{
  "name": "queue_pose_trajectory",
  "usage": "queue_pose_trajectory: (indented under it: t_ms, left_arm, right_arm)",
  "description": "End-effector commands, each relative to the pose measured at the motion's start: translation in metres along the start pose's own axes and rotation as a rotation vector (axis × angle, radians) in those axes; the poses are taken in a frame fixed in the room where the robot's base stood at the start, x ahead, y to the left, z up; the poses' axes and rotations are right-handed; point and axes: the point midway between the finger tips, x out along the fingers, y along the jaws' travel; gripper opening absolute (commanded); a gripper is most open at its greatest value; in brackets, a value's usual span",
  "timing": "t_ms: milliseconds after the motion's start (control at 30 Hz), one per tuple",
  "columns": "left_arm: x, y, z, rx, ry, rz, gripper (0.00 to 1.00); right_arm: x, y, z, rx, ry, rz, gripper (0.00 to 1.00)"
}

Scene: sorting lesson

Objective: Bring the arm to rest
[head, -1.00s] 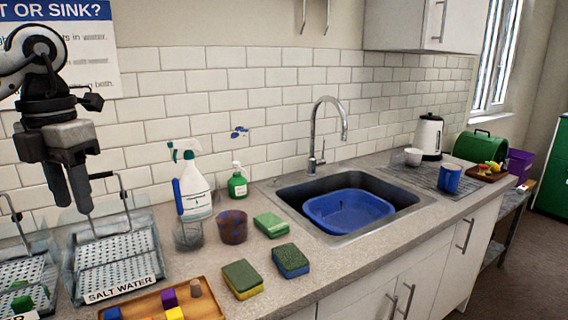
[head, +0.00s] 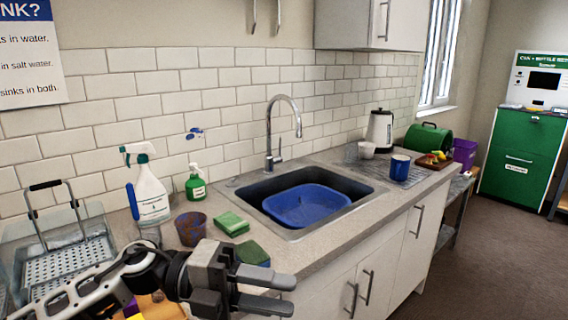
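My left arm comes in from the lower left, with its gripper (head: 289,292) low at the front edge of the counter. The two fingers point right with a gap between them, and nothing shows in the gap. The gripper and forearm cover part of a green sponge (head: 252,252) and most of the wooden tray's blocks behind them. I cannot tell whether the gripper touches the counter. My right gripper is not in view.
A green sponge (head: 231,223), brown cup (head: 191,229), spray bottle (head: 151,198) and green soap bottle (head: 195,184) stand near the arm. The sink holds a blue basin (head: 306,206). Floor at right is clear.

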Motion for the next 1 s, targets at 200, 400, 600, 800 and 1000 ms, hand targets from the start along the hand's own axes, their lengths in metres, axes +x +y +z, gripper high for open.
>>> queue_pose_trajectory:
  t_ms: [200,400,600,800,1000]
  left_arm:
    - [0.007,0.024,0.023,-0.408,-0.395,-0.485,0.37]
    - [-0.04,0.12,0.024,-0.898,-0.863,-0.743,0.37]
    - [-0.082,0.246,-0.045,-1.389,-1.297,-0.806,0.37]
    - [-0.097,0.317,-0.127,-1.706,-1.548,-0.769,0.37]
    - [-0.1,0.337,-0.16,-1.816,-1.631,-0.744,0.37]
  right_arm:
    - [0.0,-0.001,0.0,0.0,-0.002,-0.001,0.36]
    - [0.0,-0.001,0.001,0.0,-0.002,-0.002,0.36]
    - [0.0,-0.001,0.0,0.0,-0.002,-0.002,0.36]
    - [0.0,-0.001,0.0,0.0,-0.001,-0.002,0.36]
    - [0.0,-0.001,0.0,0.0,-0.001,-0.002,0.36]
